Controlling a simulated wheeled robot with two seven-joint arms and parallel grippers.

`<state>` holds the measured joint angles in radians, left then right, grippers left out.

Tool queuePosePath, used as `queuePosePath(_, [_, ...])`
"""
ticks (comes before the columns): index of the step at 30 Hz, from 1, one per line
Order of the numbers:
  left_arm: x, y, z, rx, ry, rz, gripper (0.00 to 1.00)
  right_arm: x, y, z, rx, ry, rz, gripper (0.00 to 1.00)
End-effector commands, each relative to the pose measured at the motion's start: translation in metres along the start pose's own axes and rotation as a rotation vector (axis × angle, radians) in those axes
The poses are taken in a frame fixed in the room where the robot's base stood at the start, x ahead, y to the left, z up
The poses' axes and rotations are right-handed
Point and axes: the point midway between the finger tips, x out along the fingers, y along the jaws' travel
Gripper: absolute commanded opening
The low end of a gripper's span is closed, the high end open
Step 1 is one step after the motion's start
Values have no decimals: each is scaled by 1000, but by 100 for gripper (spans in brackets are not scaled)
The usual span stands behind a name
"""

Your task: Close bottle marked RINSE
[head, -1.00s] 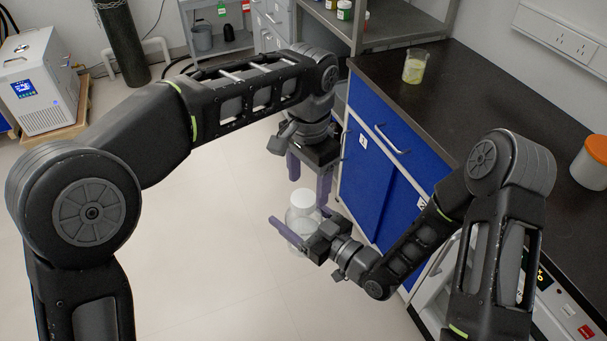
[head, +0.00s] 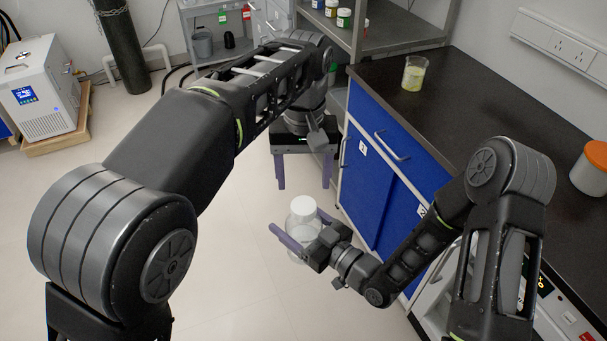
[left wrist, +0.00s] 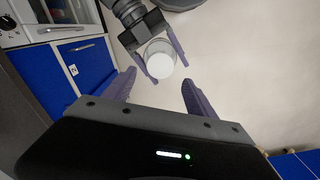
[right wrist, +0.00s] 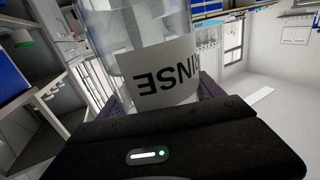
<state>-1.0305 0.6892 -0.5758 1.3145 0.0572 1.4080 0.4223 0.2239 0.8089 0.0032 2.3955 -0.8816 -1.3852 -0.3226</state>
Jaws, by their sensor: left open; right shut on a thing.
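The clear bottle (head: 300,228) has a white cap (head: 303,205) on its top and is upright in the head view. In the right wrist view its label reads RINSE (right wrist: 165,80), upside down. My right gripper (head: 296,235) is shut on the bottle around its body and holds it off the floor. My left gripper (head: 304,186) is open and empty, above and behind the bottle in the head view, with its fingers pointing down. In the left wrist view the white cap (left wrist: 160,65) lies beyond the open fingers, apart from them.
A blue cabinet (head: 375,185) with a black countertop (head: 470,130) stands right of the grippers. A beaker of yellowish contents (head: 414,73) and an orange-lidded jar (head: 592,168) stand on it. A grey shelf with small bottles (head: 400,35) is behind. The floor (head: 225,270) left of the bottle is clear.

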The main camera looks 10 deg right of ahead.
Motion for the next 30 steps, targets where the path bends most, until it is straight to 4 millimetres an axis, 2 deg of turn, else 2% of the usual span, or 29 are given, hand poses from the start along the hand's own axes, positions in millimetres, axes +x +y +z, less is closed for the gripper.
queuePosePath(8, [5, 0, 0, 2, -1, -2, 65, 0, 0, -2, -1, 4, -1, 0])
queuePosePath(24, [72, 0, 0, 4, -1, -2, 65, 0, 0, -2, -1, 4, -1, 0])
queuePosePath(30, [80, 0, 0, 4, 1, -1, 65, 0, 0, -2, -1, 4, -1, 0])
